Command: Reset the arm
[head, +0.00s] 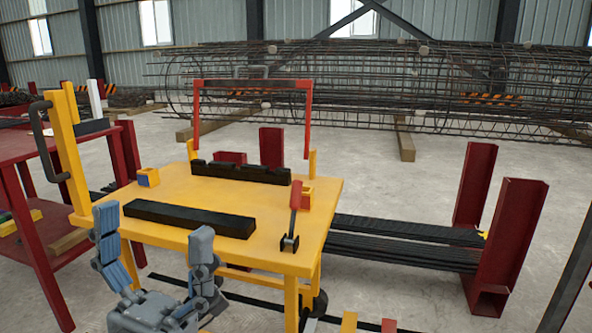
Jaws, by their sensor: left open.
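My left gripper (154,255) shows at the lower left of the head view. Its two grey-blue fingers stand upright and wide apart, with nothing between them. It is in front of the near left edge of the yellow cart table (275,210). The left finger overlaps the table's left corner in the picture. My right gripper is not in the view.
A black bar (190,217) and a notched black block (240,171) lie on the table. A red-handled tool (294,210) stands at its right. A red table (20,147) is at left, and red posts (512,235) hold dark bars. A rebar cage (380,85) spans the back.

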